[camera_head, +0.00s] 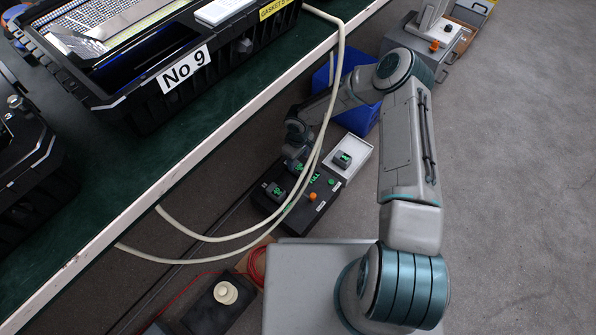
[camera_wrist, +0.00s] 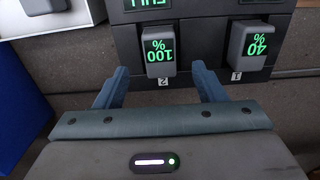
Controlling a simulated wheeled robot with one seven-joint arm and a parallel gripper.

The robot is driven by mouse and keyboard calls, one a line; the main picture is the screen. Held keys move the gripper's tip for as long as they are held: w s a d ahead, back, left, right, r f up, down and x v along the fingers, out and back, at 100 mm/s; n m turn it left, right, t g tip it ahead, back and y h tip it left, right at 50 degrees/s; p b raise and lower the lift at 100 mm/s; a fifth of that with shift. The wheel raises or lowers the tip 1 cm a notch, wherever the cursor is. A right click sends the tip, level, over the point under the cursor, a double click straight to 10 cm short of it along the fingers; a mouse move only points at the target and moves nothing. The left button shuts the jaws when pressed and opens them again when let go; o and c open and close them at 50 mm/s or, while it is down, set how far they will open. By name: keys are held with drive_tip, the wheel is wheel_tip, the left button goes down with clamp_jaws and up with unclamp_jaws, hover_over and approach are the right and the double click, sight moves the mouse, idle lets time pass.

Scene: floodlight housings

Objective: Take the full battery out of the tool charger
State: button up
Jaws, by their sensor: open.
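The dark tool charger (camera_head: 289,214) sits on the floor below the bench edge, with a green "FULL" display and an orange knob on top. In the wrist view the charger (camera_wrist: 205,45) holds two grey batteries. The full battery (camera_wrist: 160,60) reads 100 % in slot 2. The other battery (camera_wrist: 249,48) reads 40 % in slot 1 and also shows in the head view (camera_head: 274,190). My gripper (camera_wrist: 161,76) is open, its blue fingers to either side of the full battery's near end, with gaps on both sides.
A white tray (camera_head: 358,146) with another grey battery (camera_head: 342,159) stands beside the charger. A blue bin (camera_head: 362,117) is behind. Pale hoses (camera_head: 325,120) hang from the bench (camera_head: 150,185) across the charger area. A box with a cream knob (camera_head: 225,293) lies nearer.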

sight(298, 166)
wheel_tip(298, 166, down, 6)
drive_tip(key=shift+r+b, duration=0.15)
drive_tip(key=shift+b, duration=1.05)
drive_tip(key=c, duration=1.3)
